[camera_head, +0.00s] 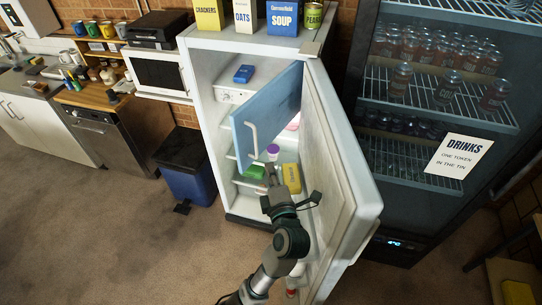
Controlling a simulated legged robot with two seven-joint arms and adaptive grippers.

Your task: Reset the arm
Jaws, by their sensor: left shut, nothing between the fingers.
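My left arm comes up from the bottom edge. Its gripper (271,172) is shut and empty, in front of the lower part of the open white fridge (205,85). The fridge door (345,165) stands wide open to the right of my arm. A blue inner flap (268,108) with a white handle (252,140) stands swung out above my gripper. A purple-topped item (273,149), a green item (254,171) and a yellow item (292,178) are close behind the gripper. I cannot tell whether it touches any of them. My right gripper is out of view.
A blue box (243,74) sits high inside the fridge. Boxes, including a soup box (283,17), stand on top. A dark drinks cooler (425,130) stands right of the door. A blue bin (187,167) stands left. The carpet (110,235) at left is clear.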

